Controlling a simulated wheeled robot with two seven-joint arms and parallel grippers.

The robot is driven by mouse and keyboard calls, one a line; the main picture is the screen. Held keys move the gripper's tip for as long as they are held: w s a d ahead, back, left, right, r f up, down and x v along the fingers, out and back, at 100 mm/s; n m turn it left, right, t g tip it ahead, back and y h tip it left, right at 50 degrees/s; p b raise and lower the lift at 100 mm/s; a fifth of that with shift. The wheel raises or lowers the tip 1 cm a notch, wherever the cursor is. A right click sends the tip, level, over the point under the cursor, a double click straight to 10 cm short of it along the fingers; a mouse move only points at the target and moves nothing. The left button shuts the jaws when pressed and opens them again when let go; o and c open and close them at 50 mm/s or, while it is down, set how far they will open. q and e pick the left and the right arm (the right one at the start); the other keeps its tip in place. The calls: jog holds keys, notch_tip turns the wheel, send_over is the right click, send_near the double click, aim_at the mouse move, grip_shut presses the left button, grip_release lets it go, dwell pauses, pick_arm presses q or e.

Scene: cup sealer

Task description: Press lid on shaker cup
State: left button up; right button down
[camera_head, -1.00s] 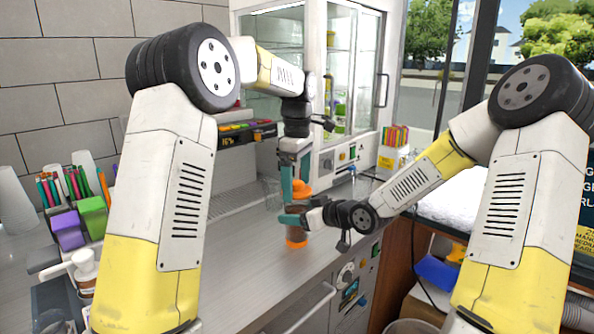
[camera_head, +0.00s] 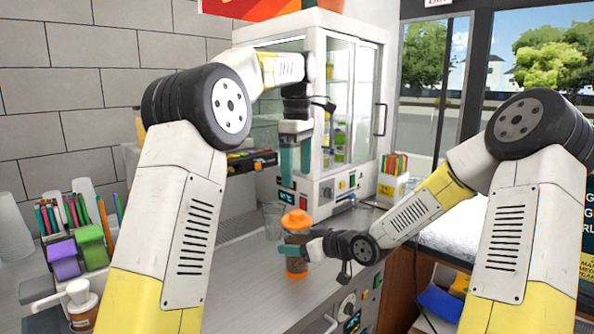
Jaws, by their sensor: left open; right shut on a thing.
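The shaker cup (camera_head: 297,266) stands upright on the metal counter, a brownish see-through body with an orange band near its base. The orange lid (camera_head: 296,220) sits at the top of the cup; I cannot tell whether it is fully seated. My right gripper (camera_head: 290,247) comes in from the right and is shut around the cup's side, hiding part of its middle. My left gripper (camera_head: 294,158) hangs above the lid with its teal fingers pointing down. It is open, empty and apart from the lid.
A clear glass (camera_head: 272,220) stands just behind and left of the cup. A white glass-door cabinet (camera_head: 345,110) stands behind. Purple and green boxes (camera_head: 90,245), markers and a pump bottle (camera_head: 82,303) are at left. The counter (camera_head: 245,290) in front is clear.

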jog(key=shift+c, duration=1.2)
grip_release()
jog(key=shift+d, duration=0.1)
jog(key=v, duration=0.7)
jog(key=shift+s+d+r, duration=0.15)
jog(key=shift+s+r, duration=0.05)
jog(key=shift+s, duration=0.05)
